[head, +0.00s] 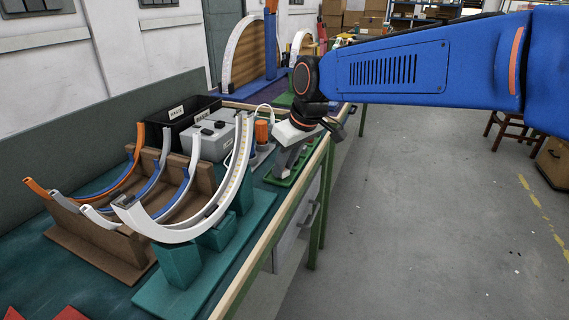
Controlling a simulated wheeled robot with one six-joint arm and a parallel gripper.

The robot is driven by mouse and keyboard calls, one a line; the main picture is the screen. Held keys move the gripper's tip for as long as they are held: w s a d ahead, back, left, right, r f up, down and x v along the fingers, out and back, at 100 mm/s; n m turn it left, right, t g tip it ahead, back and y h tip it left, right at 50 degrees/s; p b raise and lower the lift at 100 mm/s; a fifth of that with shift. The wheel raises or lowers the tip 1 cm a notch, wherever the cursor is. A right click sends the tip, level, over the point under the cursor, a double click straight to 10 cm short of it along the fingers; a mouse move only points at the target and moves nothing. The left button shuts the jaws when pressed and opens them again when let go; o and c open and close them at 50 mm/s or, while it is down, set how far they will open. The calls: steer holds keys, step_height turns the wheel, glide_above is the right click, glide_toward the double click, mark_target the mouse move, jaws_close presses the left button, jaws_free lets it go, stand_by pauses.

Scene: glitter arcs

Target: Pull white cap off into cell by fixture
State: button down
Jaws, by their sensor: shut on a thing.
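A teal fixture (178,268) stands at the front of the bench and bears a white arc (176,232) with a strip of small lights along it. The arc curves up to the right and ends near a white cable. My gripper (284,168) points down beyond the arc's right end, over a green tray with cells (305,165) at the bench edge. It is shut on a small pale thing, taken as the white cap, mostly hidden by the fingers. I cannot tell whether this thing touches the tray.
A brown rack (85,240) holds several curved arcs left of the fixture. Behind are a grey box (212,140), a black bin (180,125) and an orange cylinder (262,131). A larger arc on a blue stand (270,60) rises farther back.

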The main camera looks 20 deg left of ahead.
steer(key=shift+f, duration=0.15)
steer(key=c, duration=1.5)
jaws_free()
steer(key=shift+o, duration=0.2)
steer(key=shift+r, duration=3.25)
